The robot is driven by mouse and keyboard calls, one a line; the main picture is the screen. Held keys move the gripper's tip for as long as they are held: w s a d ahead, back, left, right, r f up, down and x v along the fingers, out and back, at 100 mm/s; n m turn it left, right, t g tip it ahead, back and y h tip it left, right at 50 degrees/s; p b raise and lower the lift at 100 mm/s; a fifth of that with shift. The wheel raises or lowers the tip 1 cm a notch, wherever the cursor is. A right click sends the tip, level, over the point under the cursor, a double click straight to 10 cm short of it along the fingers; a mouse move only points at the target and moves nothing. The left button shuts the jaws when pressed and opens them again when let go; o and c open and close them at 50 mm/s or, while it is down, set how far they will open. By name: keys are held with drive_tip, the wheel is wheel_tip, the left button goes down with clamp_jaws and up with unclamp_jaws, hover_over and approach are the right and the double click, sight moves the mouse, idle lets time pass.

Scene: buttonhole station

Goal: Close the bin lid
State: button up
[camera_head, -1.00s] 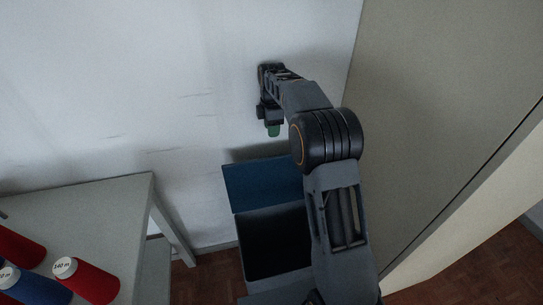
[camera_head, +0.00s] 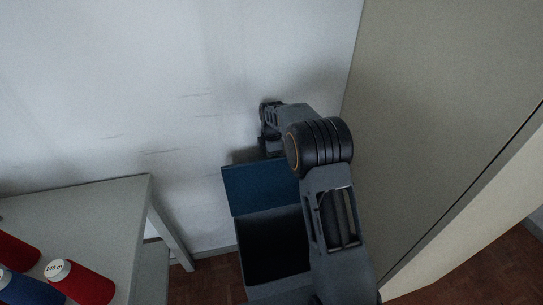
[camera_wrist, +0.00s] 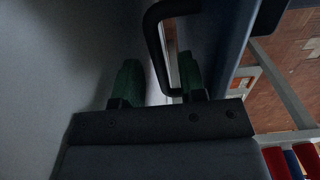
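The bin (camera_head: 273,249) stands on the floor by the wall with its dark mouth uncovered. Its blue lid (camera_head: 258,188) is raised, tilted up towards the wall. My gripper has its fingertips hidden behind the lid in the head view. In the wrist view my gripper (camera_wrist: 160,80) is open, its two green fingers apart with nothing clamped. A black loop handle (camera_wrist: 154,45) on the lid's face (camera_wrist: 222,45) reaches between the fingers, close to the right finger; I cannot tell whether they touch.
The white wall (camera_head: 120,90) is close behind the lid and my gripper. A large beige panel (camera_head: 440,110) bounds the right side. Little free room lies between wall and lid.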

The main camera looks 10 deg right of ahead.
clamp_jaws()
idle(0.3)
idle(0.3)
